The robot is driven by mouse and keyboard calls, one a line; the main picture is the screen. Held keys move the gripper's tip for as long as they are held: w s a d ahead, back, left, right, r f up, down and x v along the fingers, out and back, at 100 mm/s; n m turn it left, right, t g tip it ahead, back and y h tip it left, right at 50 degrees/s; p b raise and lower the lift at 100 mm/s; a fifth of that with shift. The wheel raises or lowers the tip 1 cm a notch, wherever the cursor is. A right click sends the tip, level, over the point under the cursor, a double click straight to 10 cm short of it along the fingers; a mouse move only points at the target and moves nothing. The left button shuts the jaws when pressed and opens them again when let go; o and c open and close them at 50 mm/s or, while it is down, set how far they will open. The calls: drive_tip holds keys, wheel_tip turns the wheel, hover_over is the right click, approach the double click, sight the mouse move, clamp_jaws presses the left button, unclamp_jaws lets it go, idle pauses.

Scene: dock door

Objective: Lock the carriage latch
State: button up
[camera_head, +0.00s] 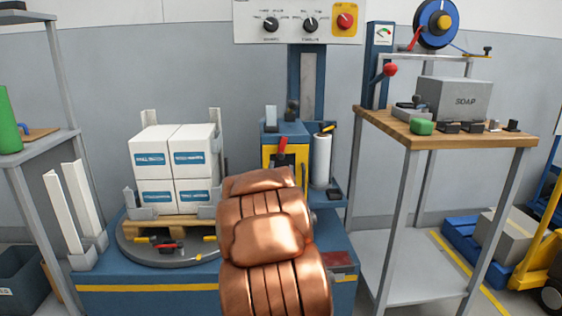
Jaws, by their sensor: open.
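The wrapping machine's carriage (286,134) is a blue and yellow block at the foot of the blue mast (306,85). A red lever (283,146) stands tilted on its front, over a dark patch on the yellow face; it looks like the carriage latch, but I cannot tell for sure or read its position. A white film roll (322,160) stands upright at the carriage's right. My copper-coloured arm rises in the middle foreground and hides the carriage's lower part. My gripper is not visible; the arm hides whatever lies beyond it.
White boxes (174,165) sit on a pallet on the round turntable (130,252). A control panel (298,22) with a red button is above. A wooden-topped table (445,137) with a SOAP box stands right, and a grey shelf (42,143) left.

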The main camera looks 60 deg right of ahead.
sight(281, 157)
drive_tip(key=shift+b+x, duration=1)
drive_tip(key=shift+x, duration=2.35)
clamp_jaws()
